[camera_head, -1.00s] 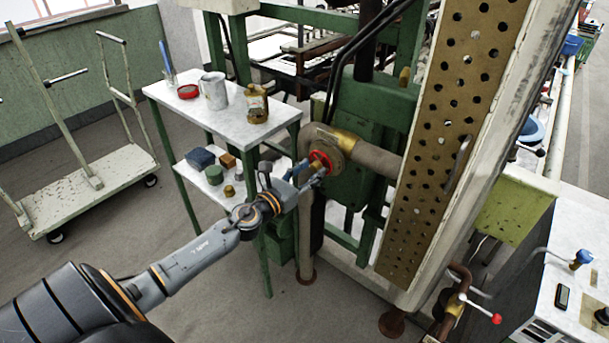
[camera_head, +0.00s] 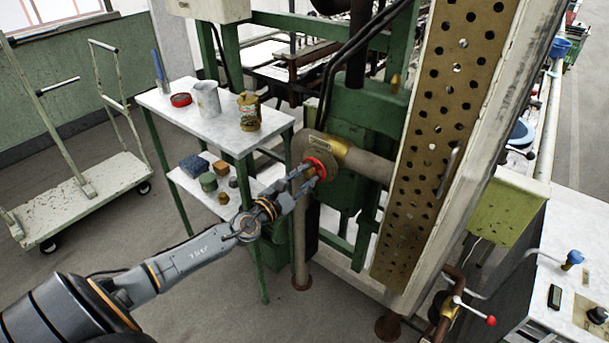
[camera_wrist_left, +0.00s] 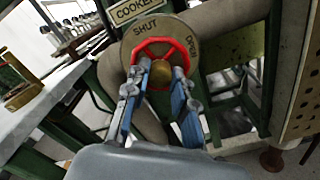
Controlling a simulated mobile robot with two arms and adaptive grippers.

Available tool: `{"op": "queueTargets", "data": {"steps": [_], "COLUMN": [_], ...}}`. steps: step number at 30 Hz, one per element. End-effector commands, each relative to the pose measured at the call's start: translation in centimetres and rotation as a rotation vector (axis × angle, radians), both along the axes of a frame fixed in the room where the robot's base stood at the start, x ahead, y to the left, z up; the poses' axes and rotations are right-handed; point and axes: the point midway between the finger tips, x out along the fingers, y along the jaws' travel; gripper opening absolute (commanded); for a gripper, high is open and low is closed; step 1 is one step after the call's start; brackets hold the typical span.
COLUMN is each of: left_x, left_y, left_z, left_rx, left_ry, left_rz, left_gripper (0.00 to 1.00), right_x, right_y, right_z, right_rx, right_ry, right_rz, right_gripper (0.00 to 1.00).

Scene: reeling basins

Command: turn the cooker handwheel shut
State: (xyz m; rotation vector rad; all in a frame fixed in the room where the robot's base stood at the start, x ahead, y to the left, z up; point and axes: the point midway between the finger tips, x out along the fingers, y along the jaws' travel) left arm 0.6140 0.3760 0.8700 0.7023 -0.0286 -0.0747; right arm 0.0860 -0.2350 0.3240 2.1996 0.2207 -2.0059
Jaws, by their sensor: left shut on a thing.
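The cooker handwheel is a small red wheel (camera_head: 317,167) in front of a round plate on a pipe beside the green machine. In the left wrist view the red wheel (camera_wrist_left: 184,47) shows with a brass hub (camera_wrist_left: 160,76), and the plate (camera_wrist_left: 150,28) reads SHUT at upper left and OPEN at right. A COOKER label (camera_wrist_left: 138,10) sits above. My left gripper (camera_head: 306,172) is at the wheel, its blue-padded fingers (camera_wrist_left: 161,82) on either side of the hub, shut on the handwheel. The fingers hide the wheel's lower part. My right gripper is out of view.
A white two-level table (camera_head: 222,128) with a mug, a tin and a red ring stands left of the wheel. A perforated panel (camera_head: 440,140) rises to the right. A red-knobbed lever (camera_head: 490,320) is at lower right. A cart (camera_head: 85,195) stands far left.

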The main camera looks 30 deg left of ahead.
Motion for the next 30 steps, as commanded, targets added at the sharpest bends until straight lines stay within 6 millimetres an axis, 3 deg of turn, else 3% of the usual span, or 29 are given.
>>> {"op": "queueTargets", "data": {"steps": [1,6,15,21,27,28,30], "left_x": [0.0,0.0,0.0,0.0,0.0,0.0,0.0], "left_y": [0.0,0.0,0.0,0.0,0.0,0.0,0.0], "left_z": [0.6,0.7,0.5,0.2,0.0,0.0,0.0], "left_rx": [0.141,0.581,1.249,1.483,1.496,1.495,1.494], "left_ry": [-0.008,-0.042,-0.095,-0.117,-0.118,-0.118,-0.118], "left_rz": [-0.001,0.001,0.001,0.002,0.002,0.002,0.002], "left_gripper": [0.00,0.00,0.00,0.00,0.00,0.27,0.41], "right_x": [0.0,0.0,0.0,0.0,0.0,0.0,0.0], "right_y": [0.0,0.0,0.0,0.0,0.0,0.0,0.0], "right_z": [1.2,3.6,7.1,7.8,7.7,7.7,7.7], "right_rx": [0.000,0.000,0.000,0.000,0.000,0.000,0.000], "right_ry": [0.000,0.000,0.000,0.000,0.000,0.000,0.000], "right_rz": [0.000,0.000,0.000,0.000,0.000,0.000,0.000], "right_gripper": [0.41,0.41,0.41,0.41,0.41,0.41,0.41]}}
